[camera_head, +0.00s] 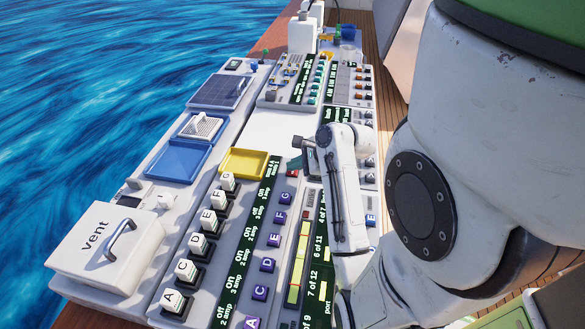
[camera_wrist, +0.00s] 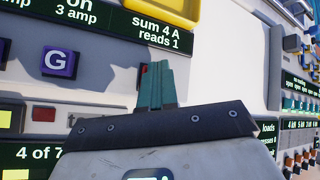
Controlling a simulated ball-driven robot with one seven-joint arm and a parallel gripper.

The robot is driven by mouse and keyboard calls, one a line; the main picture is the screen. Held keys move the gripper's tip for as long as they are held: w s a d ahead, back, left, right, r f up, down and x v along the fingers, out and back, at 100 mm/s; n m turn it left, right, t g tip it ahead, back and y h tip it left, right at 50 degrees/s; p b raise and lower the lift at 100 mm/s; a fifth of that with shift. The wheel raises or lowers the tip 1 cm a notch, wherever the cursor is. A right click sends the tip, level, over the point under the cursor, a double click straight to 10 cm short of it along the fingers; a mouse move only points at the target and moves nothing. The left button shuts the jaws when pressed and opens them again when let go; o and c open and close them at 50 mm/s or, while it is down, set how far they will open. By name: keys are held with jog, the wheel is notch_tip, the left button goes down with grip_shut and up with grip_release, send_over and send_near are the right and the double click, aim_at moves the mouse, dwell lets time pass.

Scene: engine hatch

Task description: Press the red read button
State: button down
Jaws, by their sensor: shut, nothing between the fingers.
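In the head view a red spot (camera_head: 292,173) shows beside the display's end. My gripper (camera_wrist: 160,68) has teal fingers closed together with nothing between them. I cannot tell whether the fingertips touch the button.
A yellow tray (camera_head: 249,162) and a blue tray (camera_head: 178,161) lie to the left. Lettered white switches (camera_head: 187,271) and purple buttons (camera_head: 267,264) line the console. A dull red square (camera_wrist: 44,114) is on the lower panel.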

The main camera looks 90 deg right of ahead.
jog(key=shift+r, duration=0.1)
dwell(0.3)
jog(key=shift+r+p, duration=1.1)
jog(key=shift+p, duration=0.55)
notch_tip(320, 180, up, 3)
jog(key=p, duration=0.3)
jog(key=shift+f, duration=0.15)
jog(key=shift+r+p, duration=0.4)
jog(key=shift+r, duration=0.75)
notch_tip(320, 180, up, 7)
send_over(295, 173)
jog(key=shift+f, duration=0.15)
